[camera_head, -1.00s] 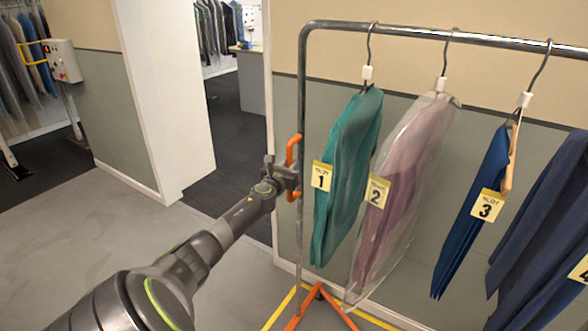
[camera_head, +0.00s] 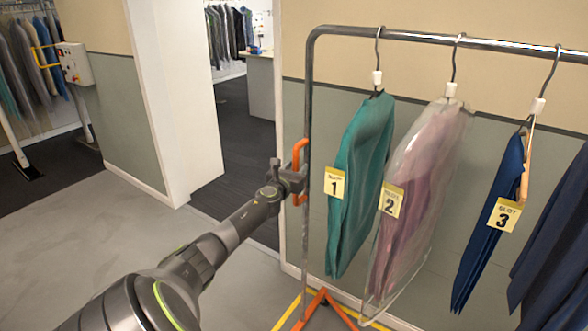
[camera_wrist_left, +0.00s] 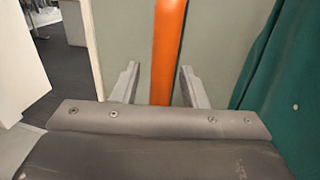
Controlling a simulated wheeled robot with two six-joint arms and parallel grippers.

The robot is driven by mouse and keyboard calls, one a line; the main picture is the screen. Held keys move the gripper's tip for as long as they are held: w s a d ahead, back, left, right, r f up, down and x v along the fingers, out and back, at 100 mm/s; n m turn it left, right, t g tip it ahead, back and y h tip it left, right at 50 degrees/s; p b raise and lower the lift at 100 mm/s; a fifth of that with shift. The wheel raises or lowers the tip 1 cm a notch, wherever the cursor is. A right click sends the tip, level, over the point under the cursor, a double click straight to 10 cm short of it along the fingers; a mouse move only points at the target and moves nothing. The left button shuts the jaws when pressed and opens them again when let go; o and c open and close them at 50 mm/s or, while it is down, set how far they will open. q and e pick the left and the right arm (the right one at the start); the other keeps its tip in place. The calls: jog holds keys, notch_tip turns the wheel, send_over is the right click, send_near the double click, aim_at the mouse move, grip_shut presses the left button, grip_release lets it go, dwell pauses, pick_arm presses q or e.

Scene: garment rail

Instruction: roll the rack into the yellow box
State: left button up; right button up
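The garment rack (camera_head: 450,42) is a grey metal rail with an upright post, an orange handle (camera_head: 300,160) and orange feet (camera_head: 322,298). Garments hang on it with tags 1, 2 and 3. My left gripper (camera_head: 296,178) is at the handle. In the left wrist view, the handle (camera_wrist_left: 168,50) stands between the two spread fingers (camera_wrist_left: 160,88), with a visible gap on the left side. Yellow floor lines (camera_head: 287,312) show by the near foot; most of the yellow box is out of view. My right gripper is not in view.
A wall (camera_head: 400,145) stands close behind the rack. A white doorway pillar (camera_head: 172,100) is left of it, with dark floor beyond. A control box (camera_head: 74,63) and more hanging clothes (camera_head: 30,75) are at far left. Grey floor at left is clear.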

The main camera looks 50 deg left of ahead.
pick_arm(q)
jog(key=shift+s+d, duration=0.15)
jog(key=shift+s, duration=0.15)
jog(key=p+v, duration=0.1)
jog(key=v, duration=0.3)
jog(key=shift+s+d, duration=0.15)
jog(key=shift+s, duration=0.25)
jog(key=b+v, duration=0.1)
jog(key=v, duration=1.1)
